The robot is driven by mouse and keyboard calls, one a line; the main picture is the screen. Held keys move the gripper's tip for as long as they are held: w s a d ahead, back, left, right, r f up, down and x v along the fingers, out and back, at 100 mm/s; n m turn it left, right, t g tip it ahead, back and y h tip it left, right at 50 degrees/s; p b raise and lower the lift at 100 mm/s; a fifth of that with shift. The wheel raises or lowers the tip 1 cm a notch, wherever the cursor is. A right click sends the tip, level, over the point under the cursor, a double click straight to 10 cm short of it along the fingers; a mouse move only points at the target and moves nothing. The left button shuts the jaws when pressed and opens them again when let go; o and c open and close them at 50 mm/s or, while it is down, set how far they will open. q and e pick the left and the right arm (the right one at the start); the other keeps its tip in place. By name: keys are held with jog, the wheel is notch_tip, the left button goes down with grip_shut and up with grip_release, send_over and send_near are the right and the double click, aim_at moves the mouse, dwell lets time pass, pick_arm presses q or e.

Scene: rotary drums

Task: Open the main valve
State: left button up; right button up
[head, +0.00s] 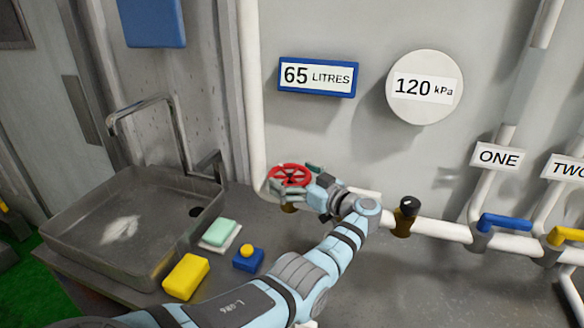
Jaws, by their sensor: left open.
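The red handwheel (288,174) sits on the white pipe near the wall, right of the sink; I take it to be the main valve. My left arm reaches up from the bottom of the head view. My left gripper (293,187) is open at the wheel's near right side, its fingers beside or around the rim. I cannot tell whether they touch it. The gripper hides part of the valve body and pipe. My right gripper is not in view.
A black-knobbed brass fitting (406,215), a blue lever (504,222) and a yellow lever (566,235) sit along the pipe to the right. A sink (75,215), a yellow sponge (186,277) and a blue button box (248,260) lie left. Displays read 65 litres (318,77) and 120 kPa (425,88).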

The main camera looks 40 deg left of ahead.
aim_at(292, 175)
pick_arm(q)
notch_tip(292, 175, up, 9)
jog(key=shift+f, duration=0.2)
dwell(0.4)
